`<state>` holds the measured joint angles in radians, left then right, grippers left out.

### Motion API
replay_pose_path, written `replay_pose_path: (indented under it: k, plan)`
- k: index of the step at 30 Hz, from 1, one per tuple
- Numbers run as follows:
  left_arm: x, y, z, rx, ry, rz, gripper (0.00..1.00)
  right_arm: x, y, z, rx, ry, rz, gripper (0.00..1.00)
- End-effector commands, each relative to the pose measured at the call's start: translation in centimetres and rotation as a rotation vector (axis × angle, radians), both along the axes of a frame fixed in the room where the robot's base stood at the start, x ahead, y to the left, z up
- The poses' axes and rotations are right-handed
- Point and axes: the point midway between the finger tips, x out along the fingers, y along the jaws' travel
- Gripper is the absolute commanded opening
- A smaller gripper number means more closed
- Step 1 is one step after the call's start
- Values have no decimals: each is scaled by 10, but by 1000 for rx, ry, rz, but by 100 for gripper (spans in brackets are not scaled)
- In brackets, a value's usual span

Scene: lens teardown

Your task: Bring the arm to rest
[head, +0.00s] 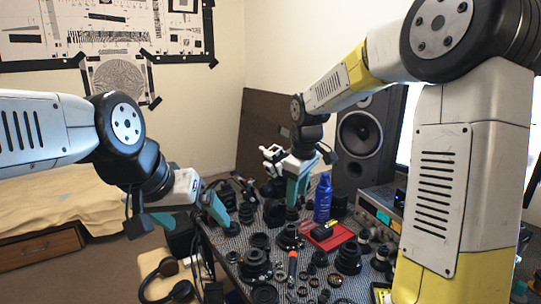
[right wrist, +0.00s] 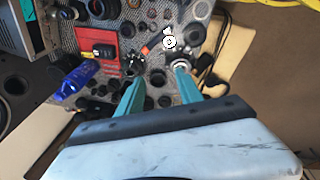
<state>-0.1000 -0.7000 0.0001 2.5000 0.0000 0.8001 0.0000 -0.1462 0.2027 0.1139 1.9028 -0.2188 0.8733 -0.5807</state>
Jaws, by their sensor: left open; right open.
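My left gripper (head: 192,220) is at the left end of the table in the head view, its teal fingers apart with nothing seen between them. My right gripper (head: 298,198) is over the far part of the table, fingers pointing down. In the right wrist view my right gripper (right wrist: 158,82) has its two teal fingers spread, with no part held. Lens parts lie below and beyond them. Whether the right fingertips touch any part cannot be told.
The table (head: 228,243) is crowded with black lens barrels and rings. A blue bottle (head: 322,200) and red tray (head: 340,236) stand right of my right gripper. A speaker (head: 364,140) stands behind. Headphones (head: 166,284) lie at lower left. A bed (head: 60,205) is at left.

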Motion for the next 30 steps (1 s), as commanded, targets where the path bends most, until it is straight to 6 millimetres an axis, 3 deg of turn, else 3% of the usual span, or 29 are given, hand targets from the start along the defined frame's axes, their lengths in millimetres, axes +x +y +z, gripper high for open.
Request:
replay_pose_path:
  k: [1,6,12,21,25,30]
  plan:
    - [0,0,0,0,0,0,92,-14,-9,15,18,-21,-54,43]
    - [0,0,0,0,0,0,92,-61,-30,47,91,-73,-234,43]
    - [0,0,0,0,0,0,92,-119,-51,69,196,-128,-444,43]
    - [0,0,0,0,0,0,92,-197,-67,74,374,-188,-721,43]
    - [0,0,0,0,0,0,92,-215,-69,71,427,-198,-790,43]
    - [0,0,0,0,0,0,92,-224,-70,69,453,-201,-824,43]
